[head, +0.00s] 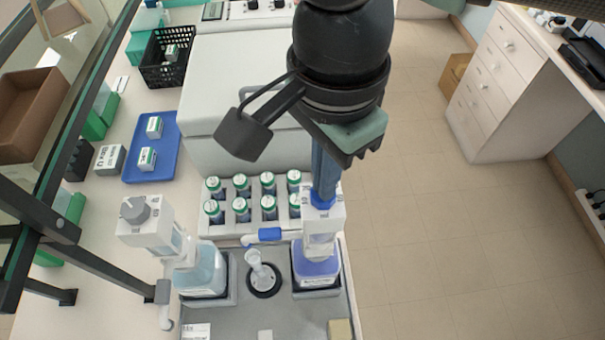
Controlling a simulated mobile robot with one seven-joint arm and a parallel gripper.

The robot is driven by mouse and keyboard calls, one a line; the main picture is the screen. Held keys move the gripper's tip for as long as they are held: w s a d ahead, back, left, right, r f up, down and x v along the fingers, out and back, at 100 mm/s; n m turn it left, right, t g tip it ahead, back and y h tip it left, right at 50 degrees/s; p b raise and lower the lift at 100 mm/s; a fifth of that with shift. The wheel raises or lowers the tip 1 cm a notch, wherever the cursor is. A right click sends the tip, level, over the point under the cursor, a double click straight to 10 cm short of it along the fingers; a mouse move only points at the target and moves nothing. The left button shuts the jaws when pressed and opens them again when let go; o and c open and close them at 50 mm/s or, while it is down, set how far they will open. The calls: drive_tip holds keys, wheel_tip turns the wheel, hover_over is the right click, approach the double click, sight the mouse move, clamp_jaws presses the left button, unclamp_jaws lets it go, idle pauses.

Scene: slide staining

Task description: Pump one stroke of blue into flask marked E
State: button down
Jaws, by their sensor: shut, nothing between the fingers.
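The blue dispenser bottle (317,268) stands in a dark holder on the grey tray at the lower middle. It holds blue-violet liquid, and its white pump head (322,228) has a blue top. A spout with a blue sleeve (269,235) reaches left from it. A small clear flask (257,272) stands upright on a dark round base, left of the bottle and near the spout's end. No letter is readable on it. My gripper (322,200) is shut and empty, pointing down at the pump's top. I cannot tell whether the tips touch it.
A second dispenser (203,275) with pale blue liquid and a grey knob stands left of the flask. A rack (227,229) of several green-capped vials lies behind. A blue tray (165,172) and black basket (168,68) are farther left. A dark-framed shelf (33,215) borders the left. Open floor lies right.

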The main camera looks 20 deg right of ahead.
drive_tip(key=shift+f+b, duration=0.45)
drive_tip(key=shift+f, duration=0.45)
drive_tip(key=shift+s+f, duration=0.1)
idle(0.3)
drive_tip(key=shift+r+p, duration=1.8)
wheel_tip(320, 180, up, 5)
drive_tip(key=p, duration=0.5)
